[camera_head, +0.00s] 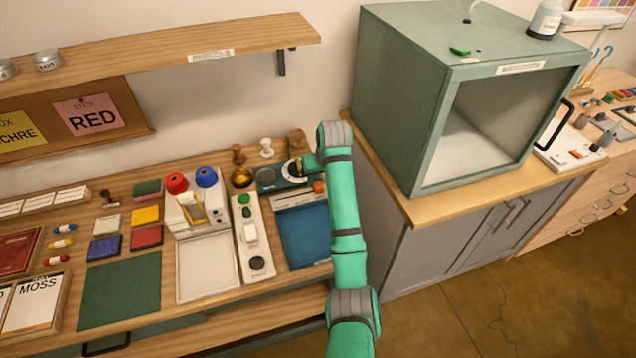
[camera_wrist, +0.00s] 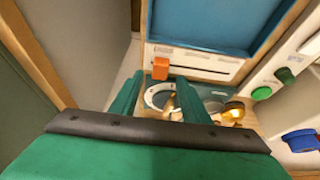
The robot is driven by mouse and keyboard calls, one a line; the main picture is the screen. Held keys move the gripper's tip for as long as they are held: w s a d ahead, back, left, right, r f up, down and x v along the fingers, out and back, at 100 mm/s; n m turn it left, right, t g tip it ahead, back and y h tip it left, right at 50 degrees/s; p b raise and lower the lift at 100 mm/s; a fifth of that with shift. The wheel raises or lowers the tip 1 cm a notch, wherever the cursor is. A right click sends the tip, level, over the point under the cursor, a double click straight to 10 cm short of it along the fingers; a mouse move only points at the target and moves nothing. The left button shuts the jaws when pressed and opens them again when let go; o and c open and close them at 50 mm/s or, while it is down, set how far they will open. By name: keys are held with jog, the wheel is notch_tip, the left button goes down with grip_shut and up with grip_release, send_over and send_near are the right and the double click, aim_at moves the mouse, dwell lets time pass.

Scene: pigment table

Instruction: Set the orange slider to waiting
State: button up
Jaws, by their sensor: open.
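The orange slider (camera_head: 319,186) is a small block at the right end of the pale strip (camera_head: 292,200) above the blue tray (camera_head: 303,233). In the wrist view the orange slider (camera_wrist: 160,68) stands at the left part of the strip (camera_wrist: 200,66), just beyond my fingertips. No marks on the strip are readable. My gripper (camera_wrist: 158,88) is open and empty, its two green fingers apart on either side of the slider's line, over a white ring dial (camera_wrist: 153,97). In the head view my gripper (camera_head: 306,166) is partly hidden by my wrist.
A brass bowl (camera_head: 241,177) stands left of the dial. A white panel with green and black knobs (camera_head: 251,235) lies left of the tray. A green open-fronted cabinet (camera_head: 400,100) rises close to the right of my arm. A wooden shelf (camera_head: 150,55) hangs at upper left.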

aim_at(319, 184)
jog(key=shift+x, duration=2.5)
grip_shut()
jog(key=shift+d, duration=0.1)
